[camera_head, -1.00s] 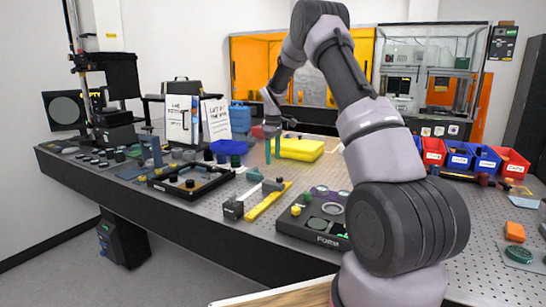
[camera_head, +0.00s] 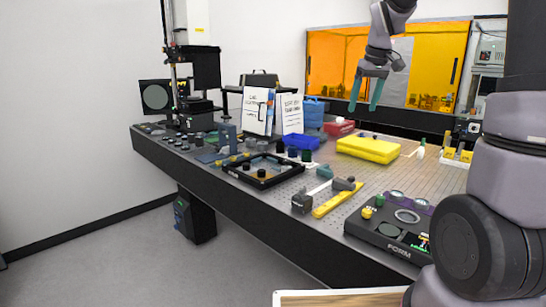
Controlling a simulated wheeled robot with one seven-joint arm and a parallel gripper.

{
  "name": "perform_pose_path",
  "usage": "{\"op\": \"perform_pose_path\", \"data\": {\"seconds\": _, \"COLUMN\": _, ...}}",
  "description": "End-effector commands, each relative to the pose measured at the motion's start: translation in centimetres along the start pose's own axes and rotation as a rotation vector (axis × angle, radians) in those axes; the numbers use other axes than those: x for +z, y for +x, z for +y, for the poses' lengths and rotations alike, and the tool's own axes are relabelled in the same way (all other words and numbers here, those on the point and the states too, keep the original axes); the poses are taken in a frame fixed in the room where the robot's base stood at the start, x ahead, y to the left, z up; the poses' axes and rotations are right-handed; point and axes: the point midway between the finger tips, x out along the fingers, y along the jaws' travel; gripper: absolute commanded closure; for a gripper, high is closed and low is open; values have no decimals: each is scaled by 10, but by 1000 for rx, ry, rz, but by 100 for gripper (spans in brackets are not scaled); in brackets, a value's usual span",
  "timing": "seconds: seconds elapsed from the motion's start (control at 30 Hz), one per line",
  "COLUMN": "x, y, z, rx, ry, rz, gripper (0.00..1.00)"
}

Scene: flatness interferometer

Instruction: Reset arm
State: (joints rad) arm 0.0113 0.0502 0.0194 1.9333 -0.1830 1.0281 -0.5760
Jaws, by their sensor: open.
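My gripper (camera_head: 365,94) hangs from my raised arm at the upper right, fingers pointing down. Its two teal fingers are apart with nothing between them. It is above the back of the optical table (camera_head: 270,217), in front of the orange enclosure panels. The yellow case (camera_head: 368,149) lies on the table below it, apart from the fingers. My arm's thick lower links fill the right edge and hide the table's right side.
A black instrument marked FORM (camera_head: 395,234) sits near the table's front edge. A black frame tray (camera_head: 262,170), a yellow bar (camera_head: 338,198), blue bin (camera_head: 301,140), white binders (camera_head: 259,112) and a monitor (camera_head: 155,96) stand around the table. The floor at left is clear.

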Motion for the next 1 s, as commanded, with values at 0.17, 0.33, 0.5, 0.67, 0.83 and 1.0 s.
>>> {"op": "perform_pose_path", "data": {"seconds": 0.17, "x": 44, "y": -46, "z": -19, "rx": -6, "ry": 136, "rz": 82, "gripper": 25}}
{"op": "perform_pose_path", "data": {"seconds": 0.33, "x": 89, "y": -76, "z": -37, "rx": -24, "ry": 268, "rz": 153, "gripper": 25}}
{"op": "perform_pose_path", "data": {"seconds": 0.5, "x": 136, "y": -95, "z": -54, "rx": -52, "ry": 398, "rz": 224, "gripper": 25}}
{"op": "perform_pose_path", "data": {"seconds": 0.67, "x": 176, "y": -103, "z": -68, "rx": -85, "ry": 509, "rz": 284, "gripper": 25}}
{"op": "perform_pose_path", "data": {"seconds": 0.83, "x": 203, "y": -104, "z": -77, "rx": -113, "ry": 587, "rz": 322, "gripper": 25}}
{"op": "perform_pose_path", "data": {"seconds": 1.0, "x": 212, "y": -103, "z": -80, "rx": -123, "ry": 615, "rz": 334, "gripper": 25}}
